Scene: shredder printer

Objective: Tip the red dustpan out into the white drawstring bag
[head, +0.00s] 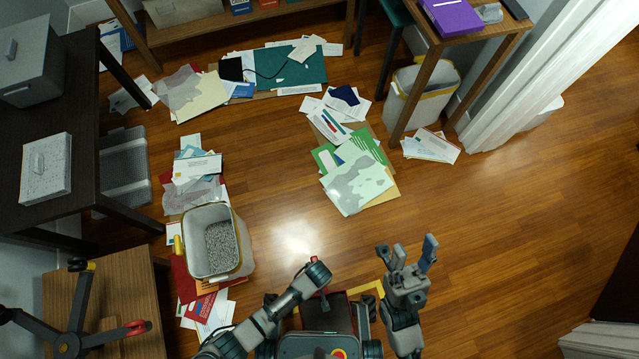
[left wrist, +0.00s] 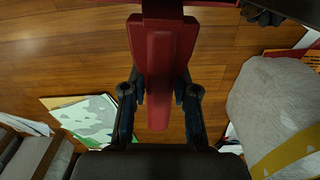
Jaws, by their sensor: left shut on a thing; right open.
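In the left wrist view my left gripper (left wrist: 159,95) is shut on the red handle of the dustpan (left wrist: 162,55). The pan itself is mostly out of that view at the top. In the head view the fingers of my left gripper cannot be made out. The white drawstring bag (head: 191,255) with a yellow band stands open on the floor at the left, with grey shreds inside. Its pale side and yellow band also show at the right of the left wrist view (left wrist: 262,105), apart from the handle. My right gripper (head: 413,253) is open and empty at the bottom middle.
Papers (head: 357,182) lie scattered on the floor. Another white bin with a yellow band (head: 425,85) stands under the table at upper right. A dark desk (head: 75,130) and a wooden stool (head: 130,290) flank the left. The floor at right is clear.

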